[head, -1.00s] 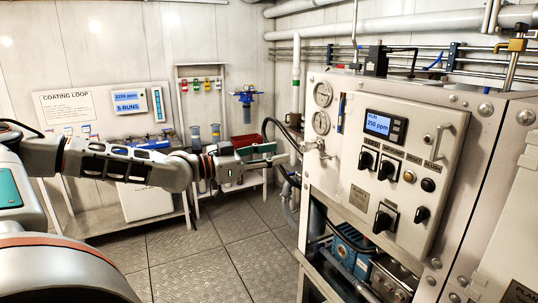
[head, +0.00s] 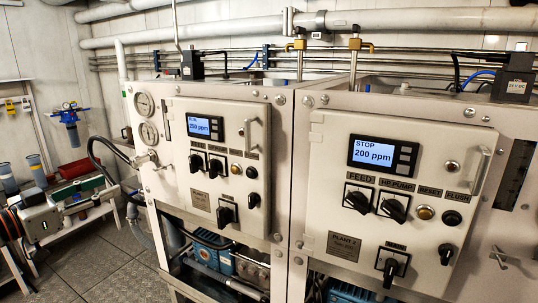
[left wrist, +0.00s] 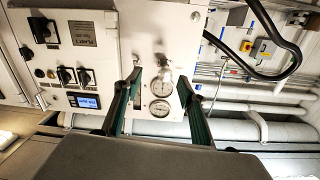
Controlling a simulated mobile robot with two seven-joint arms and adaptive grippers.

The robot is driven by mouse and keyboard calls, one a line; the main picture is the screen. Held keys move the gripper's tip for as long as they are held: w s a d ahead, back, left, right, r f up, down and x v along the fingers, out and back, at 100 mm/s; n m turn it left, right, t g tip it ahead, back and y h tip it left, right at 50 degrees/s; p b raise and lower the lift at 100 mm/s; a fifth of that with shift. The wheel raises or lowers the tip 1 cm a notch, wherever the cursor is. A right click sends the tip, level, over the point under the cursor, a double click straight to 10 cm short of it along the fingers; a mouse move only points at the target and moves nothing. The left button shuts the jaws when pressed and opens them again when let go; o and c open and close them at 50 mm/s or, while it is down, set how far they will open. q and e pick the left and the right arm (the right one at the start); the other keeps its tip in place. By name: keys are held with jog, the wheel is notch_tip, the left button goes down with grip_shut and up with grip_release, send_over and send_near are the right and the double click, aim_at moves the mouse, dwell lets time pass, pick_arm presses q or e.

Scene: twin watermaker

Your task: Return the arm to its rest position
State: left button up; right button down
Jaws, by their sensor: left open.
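My left gripper (head: 112,188) is at the left of the head view, its arm coming in from the left edge. It is open, with nothing between its fingers. It is left of the first plant's cabinet, near the gauge side. In the left wrist view the two dark green fingers (left wrist: 158,88) stand apart, with the gauges (left wrist: 160,98) and a valve showing between and beyond them. I cannot tell the exact gap to the cabinet. My right gripper is in neither view.
The second panel (head: 395,195) reads STOP, 200 ppm. A black hose (head: 95,150) curves beside the cabinet. A red bin (head: 78,168) and blue filter (head: 70,125) are at the left. Plate floor (head: 95,265) is open in front.

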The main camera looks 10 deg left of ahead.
pick_arm(q)
jog(key=s+d+f+g, duration=0.1)
jog(key=s+d+f, duration=0.3)
jog(key=f, duration=0.5)
jog(key=s+d+f+m+g+h, duration=0.1)
jog(key=d+f, duration=0.4)
jog(key=f, duration=0.5)
jog(key=s+d+f+g, duration=0.1)
jog(key=s+d+f, duration=0.3)
jog(key=f, duration=0.5)
jog(key=s+d+f+n+y, duration=0.1)
jog(key=s+d+f, duration=0.3)
jog(key=f, duration=0.3)
jog(key=s+d+f+n+g+y, duration=0.1)
jog(key=s+d+f+y, duration=0.1)
jog(key=s+d+f, duration=0.2)
jog(key=s+d+f+g+y, duration=0.1)
jog(key=s+d+f, duration=0.4)
jog(key=f, duration=0.5)
jog(key=shift+s+f+n+y, duration=0.4)
jog(key=shift+s+y, duration=0.3)
